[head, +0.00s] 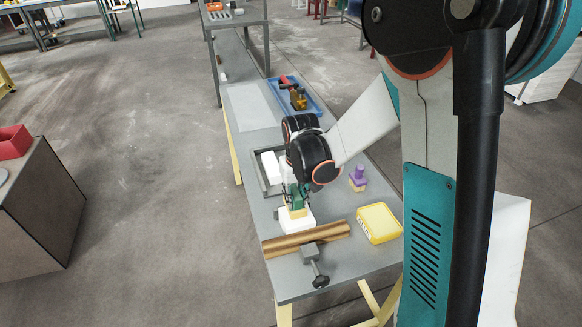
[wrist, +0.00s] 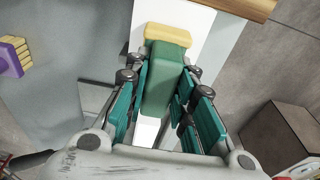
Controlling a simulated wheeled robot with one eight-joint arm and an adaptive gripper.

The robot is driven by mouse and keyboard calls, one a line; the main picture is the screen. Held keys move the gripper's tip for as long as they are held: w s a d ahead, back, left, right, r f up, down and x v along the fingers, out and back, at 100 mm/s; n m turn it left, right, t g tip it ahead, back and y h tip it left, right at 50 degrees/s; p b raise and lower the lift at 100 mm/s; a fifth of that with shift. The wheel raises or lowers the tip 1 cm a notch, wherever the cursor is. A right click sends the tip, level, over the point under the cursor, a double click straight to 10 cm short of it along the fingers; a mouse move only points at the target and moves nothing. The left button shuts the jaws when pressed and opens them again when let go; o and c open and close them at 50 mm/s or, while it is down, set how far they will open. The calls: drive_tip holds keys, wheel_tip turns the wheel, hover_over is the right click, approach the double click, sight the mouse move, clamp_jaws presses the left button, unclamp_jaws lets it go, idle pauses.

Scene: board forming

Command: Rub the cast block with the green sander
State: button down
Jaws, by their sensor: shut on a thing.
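The green sander (wrist: 168,75) is between the fingers of my gripper (wrist: 165,90), which is shut on it. Its pale yellow base (wrist: 178,38) shows past the fingers in the wrist view. The white cast block (wrist: 205,25) lies directly beneath the sander. In the head view the sander (head: 291,194) stands over the block (head: 297,222), with its yellow base at or just above the block's top. I cannot tell for sure whether they touch. My gripper (head: 296,200) points down there, partly hidden by my arm.
A wooden strip (head: 305,240) and a grey clamp (head: 313,258) lie at the table's (head: 300,285) near end. A yellow box (head: 378,223) and a purple sander (head: 358,177) are to the right. A grey tray (head: 262,178) with white blocks and a blue tray (head: 305,100) lie behind.

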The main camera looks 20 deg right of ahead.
drive_tip(key=shift+w+r, duration=0.1)
drive_tip(key=shift+w, duration=0.75)
drive_tip(key=r, duration=0.1)
drive_tip(key=r+p, duration=0.2)
drive_tip(key=r, duration=0.1)
drive_tip(key=shift+s, duration=0.25)
drive_tip(key=shift+w+r+p, duration=0.25)
drive_tip(key=shift+r+p, duration=0.25)
drive_tip(key=shift+r, duration=0.2)
drive_tip(key=shift+s+r+p, duration=0.15)
drive_tip(key=shift+r+p, duration=0.85)
drive_tip(key=shift+r, duration=0.65)
